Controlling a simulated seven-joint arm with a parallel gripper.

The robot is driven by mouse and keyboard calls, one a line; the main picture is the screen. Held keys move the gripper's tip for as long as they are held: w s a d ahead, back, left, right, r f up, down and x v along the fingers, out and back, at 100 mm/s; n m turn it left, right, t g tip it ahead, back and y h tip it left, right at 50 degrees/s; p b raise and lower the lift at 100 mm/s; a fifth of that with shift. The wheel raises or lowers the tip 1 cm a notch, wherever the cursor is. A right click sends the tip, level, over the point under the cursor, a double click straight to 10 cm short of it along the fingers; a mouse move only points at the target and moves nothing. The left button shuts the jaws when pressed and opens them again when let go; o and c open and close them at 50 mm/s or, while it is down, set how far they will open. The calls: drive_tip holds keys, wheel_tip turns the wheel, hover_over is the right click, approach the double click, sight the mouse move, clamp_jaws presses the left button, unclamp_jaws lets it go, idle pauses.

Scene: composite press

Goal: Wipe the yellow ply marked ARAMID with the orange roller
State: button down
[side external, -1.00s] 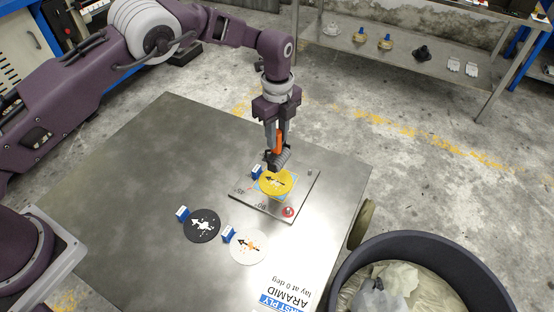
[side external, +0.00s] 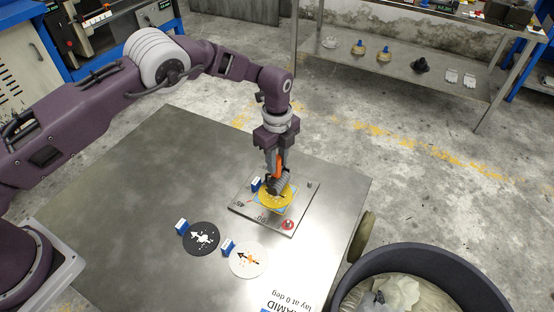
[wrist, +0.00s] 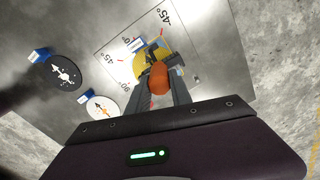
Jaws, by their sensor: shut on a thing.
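The yellow ply (side external: 270,202) lies on the square plate on the table. My gripper (side external: 276,171) is above it, shut on the orange handle (side external: 279,163) of the roller. The grey roller head (side external: 277,187) is over the far part of the ply and appears to touch it, covering much of its face. In the wrist view, the orange handle (wrist: 158,78) sits between my fingers, and part of the yellow ply (wrist: 139,70) shows beyond. The ply's print is mostly hidden.
A black ply (side external: 203,248) and a white ply (side external: 258,269) lie left and in front of the plate (side external: 243,210), each beside a blue tag. A blue tag (side external: 256,184) stands by the yellow ply. A red knob (side external: 288,225) is on the plate's near corner. A bin (side external: 420,256) stands right.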

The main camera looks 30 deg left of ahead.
drive_tip(key=shift+f, duration=0.55)
idle(0.4)
drive_tip(key=shift+s, duration=1)
drive_tip(key=shift+w, duration=1)
drive_tip(key=shift+r, duration=3.5)
